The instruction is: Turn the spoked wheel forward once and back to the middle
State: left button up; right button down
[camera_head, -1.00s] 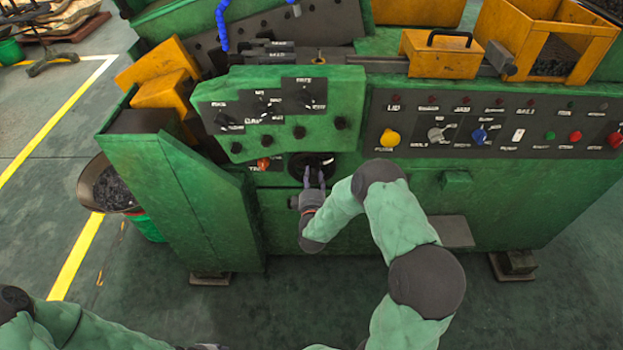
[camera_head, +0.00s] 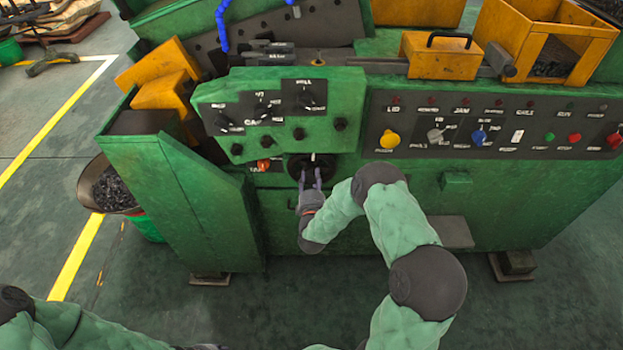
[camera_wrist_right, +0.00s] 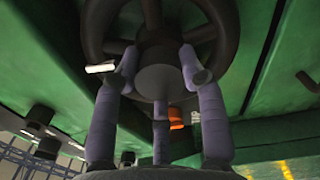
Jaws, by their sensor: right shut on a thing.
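The dark spoked wheel (camera_head: 325,163) is on the green machine front, below the left knob panel. In the right wrist view the wheel (camera_wrist_right: 232,22) shows its thick rim, spokes and a round hub (camera_wrist_right: 160,80). A white mark (camera_wrist_right: 100,68) shows on its rim; in the head view it is at the top. My right gripper (camera_head: 310,178) is at the wheel's middle. In the right wrist view its fingers (camera_wrist_right: 160,75) are shut on the hub, one on each side. My left arm (camera_head: 70,325) enters at the bottom left; its gripper is not visible.
An orange knob (camera_head: 263,164) sits just left of the wheel, with black knobs (camera_head: 298,133) above. A button panel (camera_head: 500,125) is to the right. A bin of dark parts (camera_head: 115,188) stands at left. Open floor (camera_head: 180,310) lies in front.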

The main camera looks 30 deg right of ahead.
jog(key=shift+s+d+f+n, duration=0.1)
jog(key=shift+s+f+n, duration=0.15)
jog(key=shift+n, duration=0.35)
jog(key=shift+w, duration=0.1)
jog(key=c, duration=0.7)
grip_release()
jog(key=shift+r, duration=0.2)
jog(key=v, duration=1.2)
